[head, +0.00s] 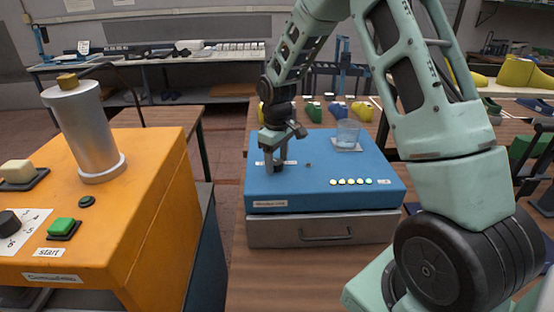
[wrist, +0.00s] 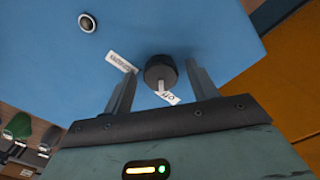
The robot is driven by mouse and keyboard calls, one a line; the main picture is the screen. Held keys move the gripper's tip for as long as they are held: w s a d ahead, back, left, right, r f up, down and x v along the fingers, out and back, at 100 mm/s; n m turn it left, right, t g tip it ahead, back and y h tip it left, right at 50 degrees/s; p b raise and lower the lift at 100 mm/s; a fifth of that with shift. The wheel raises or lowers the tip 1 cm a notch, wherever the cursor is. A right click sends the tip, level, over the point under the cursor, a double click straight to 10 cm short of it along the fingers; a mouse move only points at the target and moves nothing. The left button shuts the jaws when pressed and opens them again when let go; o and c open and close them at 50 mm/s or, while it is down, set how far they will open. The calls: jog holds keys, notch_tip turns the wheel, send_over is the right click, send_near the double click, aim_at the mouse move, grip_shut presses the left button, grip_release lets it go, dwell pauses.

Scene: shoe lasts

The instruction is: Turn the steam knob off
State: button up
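A black round knob (wrist: 161,70) stands on the top of the blue box (head: 325,202). A pale pointer mark on the knob's near side faces my gripper, close to a small white label (wrist: 168,97) that seems to read "off". Another white label (wrist: 122,62) lies on the knob's other side; its text is too blurred to read. My gripper (wrist: 160,72) is open, one finger on each side of the knob, with gaps showing on both sides. In the head view my gripper (head: 278,182) points down over the left part of the box top and partly hides the knob.
A glass (head: 347,134) stands at the back of the blue box, and a row of small lit buttons (head: 350,181) is at its front right. An orange machine (head: 100,235) with a metal cylinder, a green button and another dark knob stands at the left.

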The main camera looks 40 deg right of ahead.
aim_at(277, 161)
notch_tip(277, 161, up, 17)
jog(key=b, duration=0.3)
jog(key=shift+r+b, duration=0.15)
jog(key=shift+b, duration=0.15)
dwell(0.5)
jog(key=s+a+f+n, duration=0.1)
jog(key=s+a+f, duration=0.2)
jog(key=s+a, duration=0.5)
jog(key=s+a+f+n, duration=0.1)
jog(key=s+a+f, duration=0.25)
jog(key=a, duration=0.95)
jog(key=s+a+f, duration=0.2)
jog(key=s+f, duration=0.1)
jog(key=s, duration=0.6)
jog(key=s+a+f+n+b, duration=0.1)
jog(key=s+a+f, duration=0.2)
jog(key=s, duration=0.7)
jog(key=shift+a+n+y+b, duration=0.3)
jog(key=shift+r, duration=0.1)
